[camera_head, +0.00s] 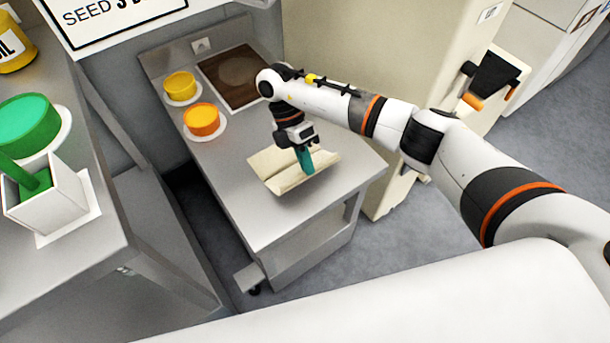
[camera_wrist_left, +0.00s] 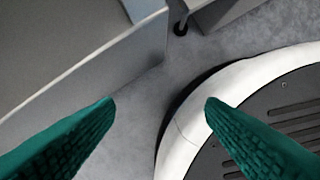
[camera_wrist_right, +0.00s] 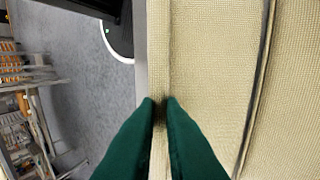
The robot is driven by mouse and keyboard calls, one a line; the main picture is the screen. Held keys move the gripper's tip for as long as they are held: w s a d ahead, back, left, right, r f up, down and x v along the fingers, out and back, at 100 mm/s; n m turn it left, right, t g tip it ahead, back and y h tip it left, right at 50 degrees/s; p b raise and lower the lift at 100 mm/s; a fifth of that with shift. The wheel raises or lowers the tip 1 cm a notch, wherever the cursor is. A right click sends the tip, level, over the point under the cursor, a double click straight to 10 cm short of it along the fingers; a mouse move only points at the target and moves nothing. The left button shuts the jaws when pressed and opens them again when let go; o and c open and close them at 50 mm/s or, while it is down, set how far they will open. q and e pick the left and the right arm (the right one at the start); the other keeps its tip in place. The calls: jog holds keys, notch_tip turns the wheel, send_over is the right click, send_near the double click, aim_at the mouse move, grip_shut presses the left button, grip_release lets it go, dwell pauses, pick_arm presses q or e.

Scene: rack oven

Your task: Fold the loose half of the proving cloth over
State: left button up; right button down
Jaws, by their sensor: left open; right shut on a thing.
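The cream proving cloth (camera_head: 273,170) lies on the steel table, with a crease or fold line across it. My right gripper (camera_head: 307,172) reaches down onto the cloth's right part. In the right wrist view its green fingers (camera_wrist_right: 161,102) are shut on the cloth's edge, and the woven cloth (camera_wrist_right: 212,70) spreads to the right with a dark line running along it. The fingertips hide part of the edge in the head view. My left gripper (camera_wrist_left: 160,103) is open and empty over the floor in its wrist view; it does not show in the head view.
On the steel table (camera_head: 262,220) stand a yellow tub (camera_head: 181,86) and an orange tub (camera_head: 201,119). A brown board (camera_head: 236,75) lies at its back. A second bench at left holds a green tub (camera_head: 26,122) and a white container (camera_head: 52,200). The table's front is bare.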

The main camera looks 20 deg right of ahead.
jog(key=shift+w+a+r+g+p, duration=0.1)
jog(key=shift+w+r+g+p, duration=0.2)
jog(key=shift+g+p, duration=0.1)
pick_arm(q)
jog(key=shift+s+f, duration=1.25)
jog(key=shift+s, duration=0.2)
jog(key=shift+w+r, duration=0.15)
jog(key=shift+w, duration=0.05)
pick_arm(e)
jog(key=shift+w+a, duration=0.1)
jog(key=shift+w, duration=0.05)
pick_arm(q)
jog(key=shift+s+a+f+p, duration=0.25)
jog(key=shift+s+f, duration=0.25)
jog(key=shift+s, duration=0.25)
jog(key=shift+s+a+f+p, duration=0.15)
jog(key=shift+s+f+p, duration=0.1)
jog(key=shift+s+f, duration=0.35)
pick_arm(e)
jog(key=shift+w+a+r+g+h, duration=0.1)
jog(key=shift+w+r+g+h, duration=0.25)
jog(key=shift+g, duration=0.45)
pick_arm(q)
jog(key=shift+s+r, duration=0.1)
jog(key=shift+r, duration=0.05)
pick_arm(e)
jog(key=shift+f, duration=0.15)
